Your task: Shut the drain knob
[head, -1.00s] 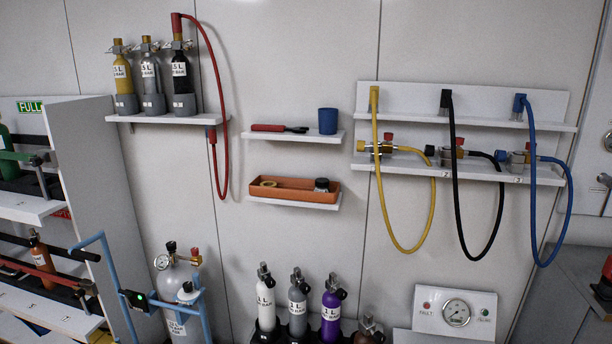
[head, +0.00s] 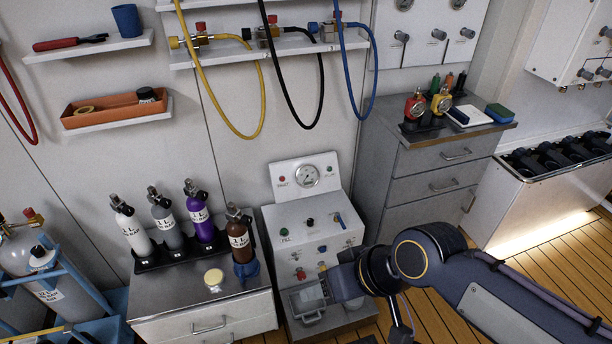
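The grey fill panel (head: 308,237) stands below the middle of the head view, with a round gauge (head: 310,176) on its upright back. Its top carries a green knob (head: 284,232), a black knob (head: 310,222) and a blue lever (head: 338,220). A red knob (head: 300,274) sits lower on its front. I cannot read which control is the drain knob. My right gripper (head: 328,284) is at the panel's lower front, right of the red knob. Its fingers are too small and partly hidden to tell open from shut. My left gripper is out of view.
A brown cylinder (head: 239,238) in a blue holder stands left of the panel, beside a rack of white, grey and purple cylinders. A grey drawer cabinet (head: 425,165) stands to the right. Yellow, black and blue hoses hang above. Wooden floor (head: 440,310) is open at right.

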